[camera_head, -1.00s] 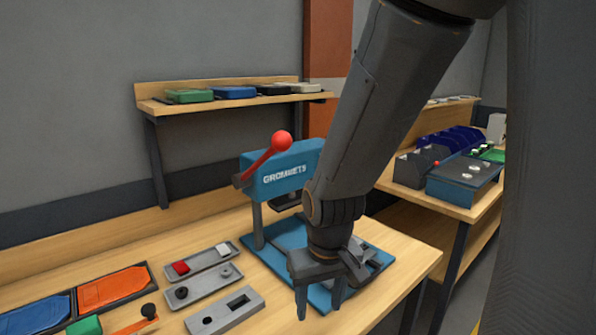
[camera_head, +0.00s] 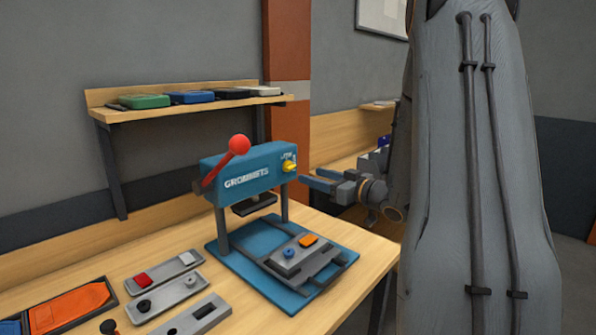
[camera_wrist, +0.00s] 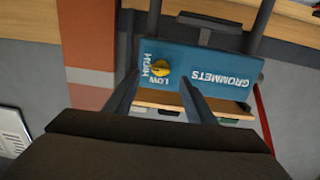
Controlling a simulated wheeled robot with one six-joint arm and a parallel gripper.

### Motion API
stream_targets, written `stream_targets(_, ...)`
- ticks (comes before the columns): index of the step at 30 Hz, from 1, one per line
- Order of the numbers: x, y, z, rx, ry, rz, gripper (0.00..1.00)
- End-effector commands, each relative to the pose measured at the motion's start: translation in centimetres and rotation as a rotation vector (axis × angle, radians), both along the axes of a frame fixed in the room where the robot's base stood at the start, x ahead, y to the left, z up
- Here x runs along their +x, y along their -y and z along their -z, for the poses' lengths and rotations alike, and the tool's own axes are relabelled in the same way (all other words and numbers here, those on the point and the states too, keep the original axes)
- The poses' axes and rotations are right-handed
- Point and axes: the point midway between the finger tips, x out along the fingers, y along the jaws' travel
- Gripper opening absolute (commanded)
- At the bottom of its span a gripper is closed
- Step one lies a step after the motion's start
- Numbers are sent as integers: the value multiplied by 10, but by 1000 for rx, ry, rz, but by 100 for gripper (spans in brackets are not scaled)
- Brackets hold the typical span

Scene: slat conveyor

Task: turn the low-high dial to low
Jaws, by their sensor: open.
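In the wrist view the dial (camera_wrist: 161,69) sits beside LOW and HIGH lettering, which looks upside down or turned. I cannot tell for sure which mark the dial points at. My gripper (camera_head: 310,178) is open and level, just right of the dial in the head view, its fingers towards it. In the wrist view the fingers of my gripper (camera_wrist: 160,82) straddle the dial's line, with nothing between them; they appear short of touching it.
The press has a red-knobbed lever (camera_head: 238,145) and a blue base (camera_head: 229,250) holding a grey fixture. Parts trays (camera_head: 180,288) and an orange bin (camera_head: 75,304) lie left on the bench. A wall shelf (camera_head: 180,107) carries several coloured boxes. Space around the dial is clear.

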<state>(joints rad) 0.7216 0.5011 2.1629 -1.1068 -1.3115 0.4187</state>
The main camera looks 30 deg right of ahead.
Motion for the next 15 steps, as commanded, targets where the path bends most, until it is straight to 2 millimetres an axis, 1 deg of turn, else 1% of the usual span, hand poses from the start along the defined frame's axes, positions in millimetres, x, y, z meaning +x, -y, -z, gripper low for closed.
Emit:
stream_targets(2, -3, 2, -2, 11, 17, -17, 50)
stream_targets(5, 2, -1, -5, 15, 27, -29, 50)
stream_targets(15, 49, -19, -5, 16, 25, -29, 50)
